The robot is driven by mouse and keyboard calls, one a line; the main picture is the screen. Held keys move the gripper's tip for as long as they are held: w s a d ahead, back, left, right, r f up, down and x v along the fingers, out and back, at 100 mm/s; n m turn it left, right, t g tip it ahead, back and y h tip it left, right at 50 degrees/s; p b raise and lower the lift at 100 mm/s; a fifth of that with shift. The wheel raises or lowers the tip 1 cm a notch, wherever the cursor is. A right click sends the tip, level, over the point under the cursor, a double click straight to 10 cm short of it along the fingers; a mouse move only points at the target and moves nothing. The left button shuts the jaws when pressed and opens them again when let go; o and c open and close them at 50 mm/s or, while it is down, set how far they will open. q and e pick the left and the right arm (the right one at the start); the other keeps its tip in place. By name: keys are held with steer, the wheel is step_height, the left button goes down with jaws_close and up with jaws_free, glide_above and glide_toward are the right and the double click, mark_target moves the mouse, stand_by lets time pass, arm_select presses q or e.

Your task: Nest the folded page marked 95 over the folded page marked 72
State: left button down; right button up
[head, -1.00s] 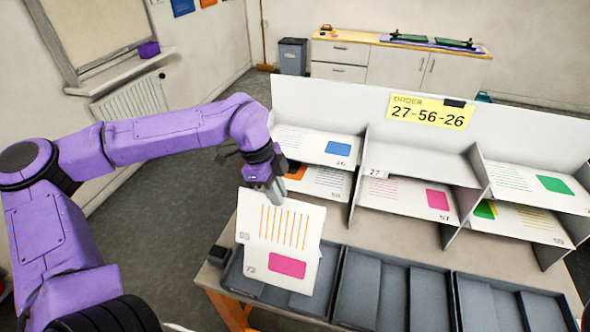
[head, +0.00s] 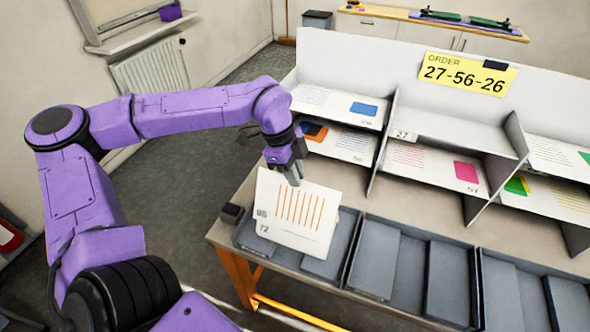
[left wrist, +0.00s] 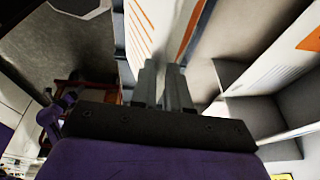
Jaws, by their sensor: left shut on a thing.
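The folded page marked 95 (head: 297,207), white with orange stripes, hangs from my left gripper (head: 294,180), which is shut on its top edge. In the left wrist view, the fingers (left wrist: 165,88) close on the page (left wrist: 153,35). The folded page marked 72 (head: 268,237) stands in the left tray. Page 95 is in front of it and hides most of it, including its pink block; its lower edge and the 72 corner show. Whether page 95 straddles its fold, I cannot tell. My right gripper is not in view.
Grey trays stand in a row along the table front: the left tray (head: 335,245), a middle tray (head: 415,275) and a right one (head: 525,300), the last two empty. Behind them is a white sorting rack (head: 450,130) holding printed sheets, with a yellow order card (head: 468,82).

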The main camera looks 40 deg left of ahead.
mark_target(295, 192)
arm_select(q)
steer(key=f+b, duration=0.2)
steer(key=f, duration=0.1)
steer(key=f+b, duration=0.1)
steer(key=f, duration=0.1)
steer(key=shift+w, duration=0.25)
steer(key=shift+s+f+b, duration=0.15)
steer(key=shift+f+b, duration=0.6)
steer(key=shift+f, duration=0.25)
steer(key=c, duration=1.1)
jaws_free()
steer(key=shift+o, duration=0.2)
steer(key=b+v, duration=0.1)
steer(key=v, duration=0.9)
steer(key=shift+r, duration=0.3)
steer(key=shift+f, duration=0.1)
